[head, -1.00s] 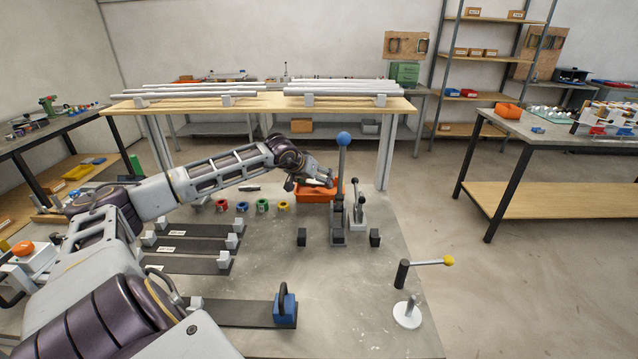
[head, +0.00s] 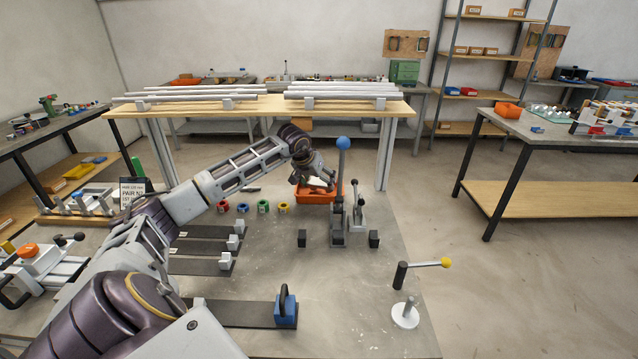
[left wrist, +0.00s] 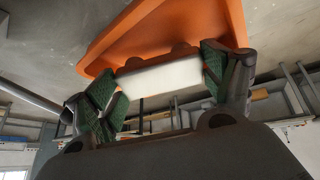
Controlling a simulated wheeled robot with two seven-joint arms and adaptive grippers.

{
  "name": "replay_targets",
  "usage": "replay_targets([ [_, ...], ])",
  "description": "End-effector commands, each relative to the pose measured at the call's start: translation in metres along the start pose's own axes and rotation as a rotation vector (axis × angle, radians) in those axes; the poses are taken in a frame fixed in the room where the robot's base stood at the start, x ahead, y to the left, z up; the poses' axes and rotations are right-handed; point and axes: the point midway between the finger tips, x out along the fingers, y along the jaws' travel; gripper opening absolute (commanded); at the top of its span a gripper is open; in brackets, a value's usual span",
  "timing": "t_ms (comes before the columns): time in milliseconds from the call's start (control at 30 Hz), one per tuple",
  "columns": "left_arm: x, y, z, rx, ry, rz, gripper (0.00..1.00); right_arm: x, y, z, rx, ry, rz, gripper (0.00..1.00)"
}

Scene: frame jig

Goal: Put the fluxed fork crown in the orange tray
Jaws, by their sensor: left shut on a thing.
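The orange tray (head: 309,197) stands on the grey table behind the blue-knobbed lever. It also shows in the left wrist view (left wrist: 178,25), close beyond the fingertips. My left gripper (head: 318,185) is over the tray, pointing down. Its green-padded fingers are shut on a pale, blocky metal piece, the fork crown (left wrist: 160,78). In the head view the crown is too small to make out clearly. My right gripper is not in view.
The upright lever with a blue knob (head: 343,143) stands just right of the tray. Several coloured rings, including a green one (head: 263,206), sit left of it. A rack of metal tubes (head: 340,94) is behind.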

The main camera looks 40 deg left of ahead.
Motion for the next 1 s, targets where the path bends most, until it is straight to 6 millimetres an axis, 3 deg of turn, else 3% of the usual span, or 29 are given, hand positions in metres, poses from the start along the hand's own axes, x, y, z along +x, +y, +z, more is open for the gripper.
replay_targets([
  [333,-0.001,0.002,-0.003,0.008,-0.097,-0.038,0.53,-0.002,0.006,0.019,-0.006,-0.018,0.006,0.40],
  [1000,-0.002,0.002,-0.006,0.028,-0.254,-0.104,0.53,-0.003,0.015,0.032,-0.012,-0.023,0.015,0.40],
])
